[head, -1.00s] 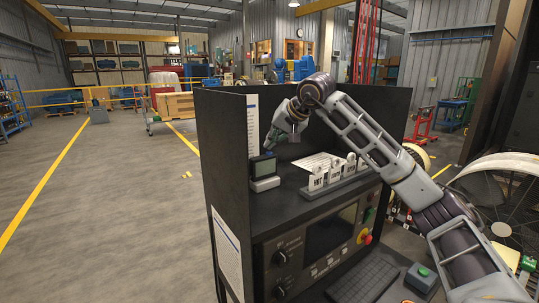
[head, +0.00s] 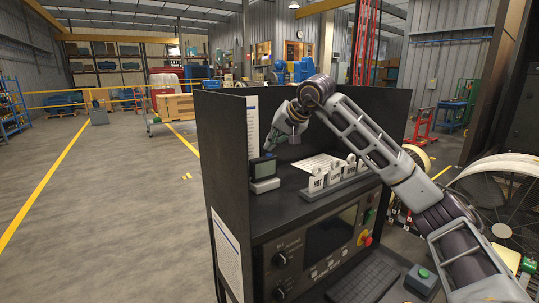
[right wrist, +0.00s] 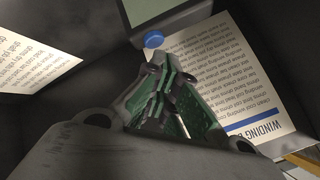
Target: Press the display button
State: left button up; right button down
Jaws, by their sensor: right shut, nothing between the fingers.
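The display (head: 264,168) is a small dark-screened box on a pale base, at the left end of the black cabinet's shelf. In the right wrist view part of its grey-green face (right wrist: 160,10) shows at the top edge. A round blue button (right wrist: 153,39) shows just below that face. My right gripper (head: 271,146) is shut and empty, close above the display. In the right wrist view its green-padded fingers (right wrist: 158,72) point toward the button, with the tips just below it in the picture. I cannot tell whether they touch. My left gripper is not in view.
The black cabinet (head: 222,165) has side and back walls around the shelf. White labelled tags (head: 335,176) stand in a holder to the right of the display. Printed sheets (right wrist: 235,85) lie near the fingers. A control panel with knobs and a screen (head: 330,232) is below.

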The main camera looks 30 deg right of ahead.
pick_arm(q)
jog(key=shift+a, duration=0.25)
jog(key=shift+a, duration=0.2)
pick_arm(e)
jog(key=shift+f, duration=0.15)
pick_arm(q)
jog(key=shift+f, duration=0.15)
pick_arm(e)
jog(key=shift+f, duration=0.3)
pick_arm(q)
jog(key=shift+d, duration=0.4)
pick_arm(e)
jog(key=shift+f, duration=0.1)
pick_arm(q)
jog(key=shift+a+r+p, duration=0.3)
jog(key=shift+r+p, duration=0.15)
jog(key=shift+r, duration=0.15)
pick_arm(e)
jog(key=shift+r, duration=0.55)
jog(key=shift+r, duration=0.1)
